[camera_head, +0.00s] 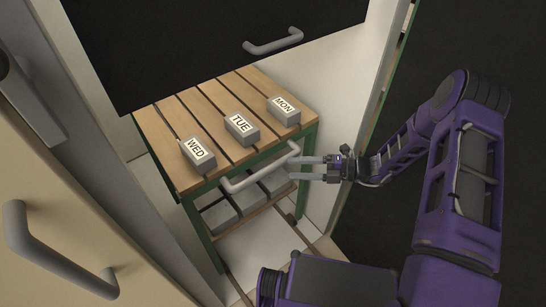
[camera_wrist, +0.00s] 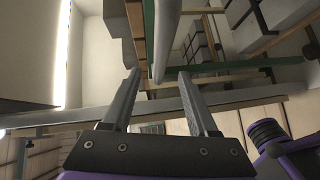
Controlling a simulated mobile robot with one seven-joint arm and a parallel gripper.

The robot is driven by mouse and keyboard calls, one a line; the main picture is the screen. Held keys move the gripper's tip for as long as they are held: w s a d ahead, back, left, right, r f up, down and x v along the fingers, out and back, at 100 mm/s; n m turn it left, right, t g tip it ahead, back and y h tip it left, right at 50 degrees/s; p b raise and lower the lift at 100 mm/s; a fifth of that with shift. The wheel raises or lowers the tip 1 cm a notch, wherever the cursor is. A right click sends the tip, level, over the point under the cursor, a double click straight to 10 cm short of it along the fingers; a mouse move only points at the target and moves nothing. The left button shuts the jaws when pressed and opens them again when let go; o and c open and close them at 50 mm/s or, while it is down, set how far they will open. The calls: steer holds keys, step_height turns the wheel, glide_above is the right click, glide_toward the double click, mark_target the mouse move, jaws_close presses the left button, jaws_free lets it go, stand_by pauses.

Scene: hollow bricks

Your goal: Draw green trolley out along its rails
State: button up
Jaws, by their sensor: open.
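The green trolley (camera_head: 186,215) has a green frame and a wooden slatted top, and stands between pale walls. Its grey bar handle (camera_head: 262,168) runs along the front edge. My gripper (camera_head: 296,168) is open and empty at the right end of the handle, fingers pointing left. In the wrist view, the handle (camera_wrist: 167,40) shows between the two fingers of my gripper (camera_wrist: 160,73); I cannot tell whether either finger touches it. Part of the rails (camera_head: 238,290) shows on the floor in front of the trolley.
A dark panel with a handle (camera_head: 273,41) hangs above. A beige door with a handle (camera_head: 55,262) is at left.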

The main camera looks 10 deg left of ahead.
mark_target(276, 168)
steer(key=a, duration=0.5)
steer(key=a+f, duration=0.1)
steer(key=a, duration=0.2)
steer(key=shift+s+a+f, duration=0.1)
steer(key=shift+s, duration=0.3)
jaws_close()
stand_by(0.9)
